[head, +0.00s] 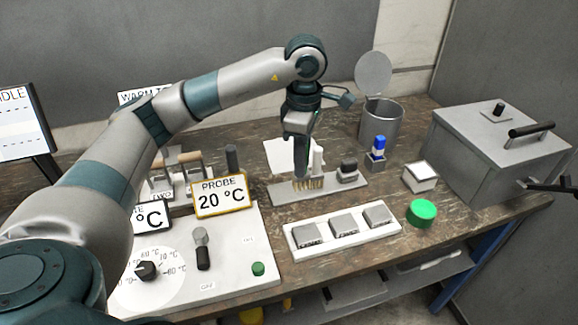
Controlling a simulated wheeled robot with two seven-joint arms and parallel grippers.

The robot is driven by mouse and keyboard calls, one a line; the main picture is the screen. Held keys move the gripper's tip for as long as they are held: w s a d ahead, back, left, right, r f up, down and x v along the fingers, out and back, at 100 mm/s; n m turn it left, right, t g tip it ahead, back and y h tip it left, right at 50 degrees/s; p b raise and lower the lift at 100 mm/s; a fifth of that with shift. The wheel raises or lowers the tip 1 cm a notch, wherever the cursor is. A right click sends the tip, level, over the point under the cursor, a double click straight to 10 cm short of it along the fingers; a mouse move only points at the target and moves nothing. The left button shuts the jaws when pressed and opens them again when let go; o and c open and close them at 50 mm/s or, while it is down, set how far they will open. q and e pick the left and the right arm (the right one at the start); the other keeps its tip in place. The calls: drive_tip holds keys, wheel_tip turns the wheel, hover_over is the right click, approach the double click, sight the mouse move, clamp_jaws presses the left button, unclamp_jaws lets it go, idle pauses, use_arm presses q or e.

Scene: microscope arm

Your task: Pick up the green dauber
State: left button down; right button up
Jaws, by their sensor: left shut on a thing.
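My left gripper (303,170) points straight down over a narrow grey stand (285,196) in the middle of the bench. It is shut on a brush-like thing with tan bristles (312,184) low at the stand. The jaws hide its upper part, so I cannot tell its handle colour or whether it touches the stand. A green round puck-like thing (421,213) lies apart on the bench to the right, clear of the gripper. I cannot tell whether either thing is the green dauber.
A white thing (318,160) and a dark-topped block (348,170) stand close by the gripper. A blue-topped stamp (378,150), an open metal can (381,125) and a large grey box (490,150) are farther right. A white tray (345,246) lies in front.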

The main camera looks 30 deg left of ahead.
use_arm(q)
drive_tip(key=d, duration=0.1)
drive_tip(key=s+d+r, duration=0.1)
drive_tip(key=d+r+b, duration=0.1)
drive_tip(key=shift+s+d+r, duration=0.25)
drive_tip(key=shift+d, duration=0.15)
use_arm(e)
drive_tip(key=shift+w+a+f+t, duration=0.15)
drive_tip(key=shift+w+a+f, duration=0.15)
drive_tip(key=shift+w, duration=0.25)
drive_tip(key=shift+w+a+f+t, duration=0.15)
drive_tip(key=shift+w+f, duration=0.1)
drive_tip(key=shift+w, duration=0.3)
drive_tip(key=shift+s+d, duration=0.1)
drive_tip(key=shift+s, duration=0.15)
idle(0.6)
idle(0.4)
